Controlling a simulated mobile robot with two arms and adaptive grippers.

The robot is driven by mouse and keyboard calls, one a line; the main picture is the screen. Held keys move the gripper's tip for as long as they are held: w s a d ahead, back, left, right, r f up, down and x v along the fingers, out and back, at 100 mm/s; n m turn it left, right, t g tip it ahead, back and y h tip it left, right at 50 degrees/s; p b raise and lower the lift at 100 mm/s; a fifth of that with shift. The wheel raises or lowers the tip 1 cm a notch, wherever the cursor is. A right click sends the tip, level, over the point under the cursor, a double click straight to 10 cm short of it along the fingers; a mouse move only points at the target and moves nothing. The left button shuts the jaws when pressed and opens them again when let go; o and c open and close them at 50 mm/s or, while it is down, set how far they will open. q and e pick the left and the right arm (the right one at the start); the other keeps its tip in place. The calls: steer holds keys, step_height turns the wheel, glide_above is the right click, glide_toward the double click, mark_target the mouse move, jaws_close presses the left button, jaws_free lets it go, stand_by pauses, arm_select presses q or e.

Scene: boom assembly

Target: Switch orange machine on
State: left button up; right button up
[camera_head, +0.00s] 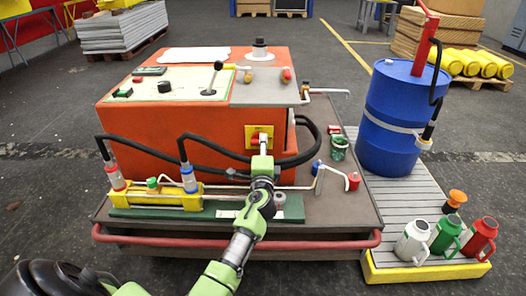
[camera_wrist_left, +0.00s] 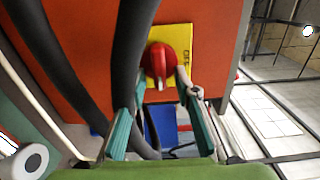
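The orange machine (camera_head: 165,140) stands on a dark platform in the middle of the head view. A yellow plate (camera_head: 250,132) with a red rotary switch sits low on its front face. In the left wrist view the red switch knob (camera_wrist_left: 158,62) is clear on the yellow plate (camera_wrist_left: 181,40). My left gripper (camera_head: 262,158) is in front of the switch and partly hides it in the head view. In the wrist view my left gripper (camera_wrist_left: 157,92) has its fingers apart, empty, with the knob between and just beyond the tips. Contact cannot be told. My right gripper is not in view.
Black hoses (camera_head: 215,170) loop across the machine's front beside my gripper; they also fill the wrist view's left side (camera_wrist_left: 132,45). A yellow pump (camera_head: 155,200) lies front left. A blue barrel (camera_head: 403,115) and several jugs (camera_head: 413,240) stand right.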

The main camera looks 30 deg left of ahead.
arm_select(q)
steer(key=v, duration=1.2)
steer(key=shift+a, duration=0.1)
